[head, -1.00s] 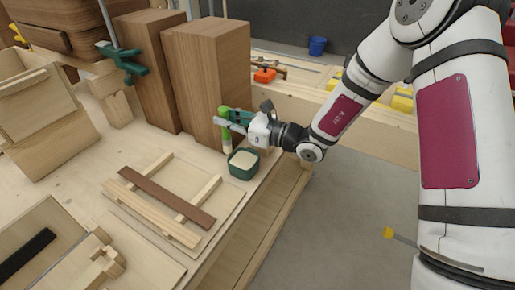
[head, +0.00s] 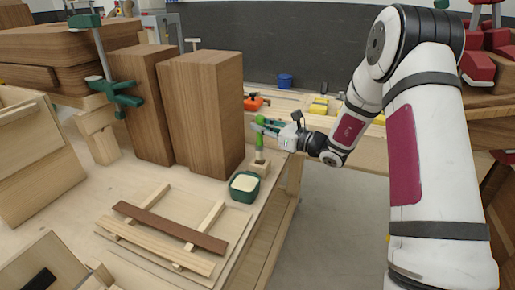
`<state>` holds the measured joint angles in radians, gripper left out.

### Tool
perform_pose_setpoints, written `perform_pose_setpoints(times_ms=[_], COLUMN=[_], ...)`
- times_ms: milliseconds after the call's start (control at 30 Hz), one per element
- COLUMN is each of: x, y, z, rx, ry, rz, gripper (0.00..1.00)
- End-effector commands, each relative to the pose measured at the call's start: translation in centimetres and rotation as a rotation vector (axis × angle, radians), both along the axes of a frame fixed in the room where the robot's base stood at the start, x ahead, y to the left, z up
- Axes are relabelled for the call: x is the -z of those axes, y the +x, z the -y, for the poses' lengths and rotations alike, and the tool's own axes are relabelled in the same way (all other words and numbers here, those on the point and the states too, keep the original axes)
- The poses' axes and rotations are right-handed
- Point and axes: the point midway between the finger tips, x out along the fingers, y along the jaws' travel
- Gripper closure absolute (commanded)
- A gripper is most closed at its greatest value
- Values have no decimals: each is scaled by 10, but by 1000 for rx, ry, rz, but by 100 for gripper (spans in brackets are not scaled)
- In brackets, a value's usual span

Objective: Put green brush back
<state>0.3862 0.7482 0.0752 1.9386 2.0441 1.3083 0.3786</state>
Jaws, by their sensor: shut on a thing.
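The green brush (head: 260,142) is upright in my gripper (head: 268,128), beside the right face of the tall wooden blocks. My gripper is shut on its upper part. The brush's pale lower end is just above or at a small wooden block (head: 260,168). I cannot tell whether it touches the block or enters it. A dark green tub (head: 244,188) with cream-coloured contents stands in front of the small block, near the bench's right edge.
Tall brown wooden blocks (head: 205,115) stand left of my gripper. A frame of wooden slats (head: 170,226) lies on a board in front. A green clamp (head: 116,92) is at the left. Another bench behind holds an orange tool (head: 254,103) and a blue bucket (head: 285,81).

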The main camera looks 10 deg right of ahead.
Motion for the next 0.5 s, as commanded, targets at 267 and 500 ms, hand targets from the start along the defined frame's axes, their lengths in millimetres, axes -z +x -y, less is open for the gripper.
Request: perform_pose_setpoints(times_ms=[267,500], x=[30,53], y=[0,0], z=[-1,-1], rx=[-1,-1], ry=[1,-1], rz=[-1,2], gripper=[100,100])
